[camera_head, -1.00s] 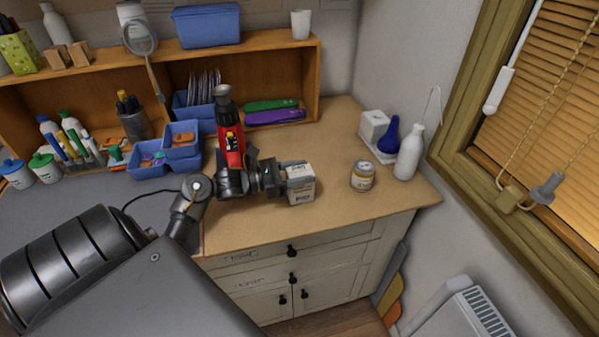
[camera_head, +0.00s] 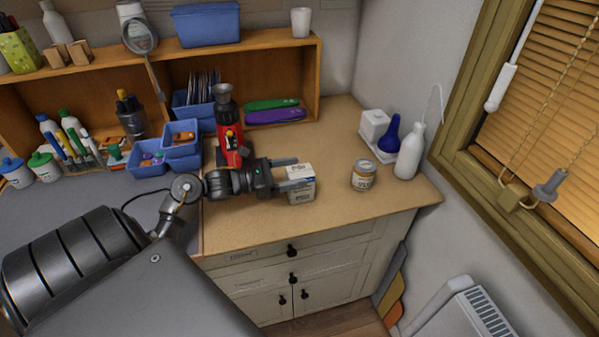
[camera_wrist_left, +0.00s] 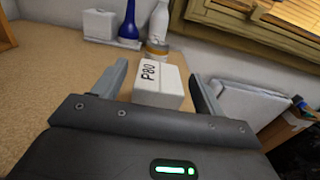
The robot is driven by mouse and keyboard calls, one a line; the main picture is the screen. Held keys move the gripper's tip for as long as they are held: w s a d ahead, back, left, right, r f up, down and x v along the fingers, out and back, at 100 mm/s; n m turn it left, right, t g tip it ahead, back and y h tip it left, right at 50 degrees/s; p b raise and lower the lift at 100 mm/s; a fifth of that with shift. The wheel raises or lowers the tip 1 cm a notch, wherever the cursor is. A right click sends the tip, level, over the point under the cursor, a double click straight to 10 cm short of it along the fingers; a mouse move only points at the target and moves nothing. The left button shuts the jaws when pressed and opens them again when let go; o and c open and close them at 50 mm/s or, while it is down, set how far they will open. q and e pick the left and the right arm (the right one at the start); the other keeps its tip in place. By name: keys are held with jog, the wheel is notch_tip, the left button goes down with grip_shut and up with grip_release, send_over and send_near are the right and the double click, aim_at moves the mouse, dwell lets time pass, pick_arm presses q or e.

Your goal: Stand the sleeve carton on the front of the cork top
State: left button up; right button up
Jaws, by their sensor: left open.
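The sleeve carton (camera_head: 301,188) is a small white box that stands upright near the front of the cork top (camera_head: 255,226). In the left wrist view the carton (camera_wrist_left: 158,84) shows "P80" on its face and sits between and beyond the two fingers. My left gripper (camera_head: 298,174) is open, with its fingers pointing right at the carton. In the left wrist view the left gripper (camera_wrist_left: 160,85) has visible gaps on both sides of the carton. My right gripper is not in view.
A small lidded jar (camera_head: 363,176) stands right of the carton. A white bottle (camera_head: 409,153) and a blue bulb (camera_head: 388,138) stand behind it. A red tool (camera_head: 231,140) is close behind my left wrist. Cork is bare between carton and jar.

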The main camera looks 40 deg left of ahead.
pick_arm(q)
jog(key=b+v, duration=0.1)
jog(key=v, duration=0.3)
jog(key=b+v, duration=0.1)
jog(key=v, duration=0.3)
jog(key=shift+s+a+f+b, duration=0.1)
jog(key=shift+s+f+b, duration=0.15)
jog(key=shift+b, duration=0.1)
jog(key=shift+s+a+r, duration=0.25)
jog(key=shift+s+a, duration=0.15)
jog(key=shift+s, duration=0.15)
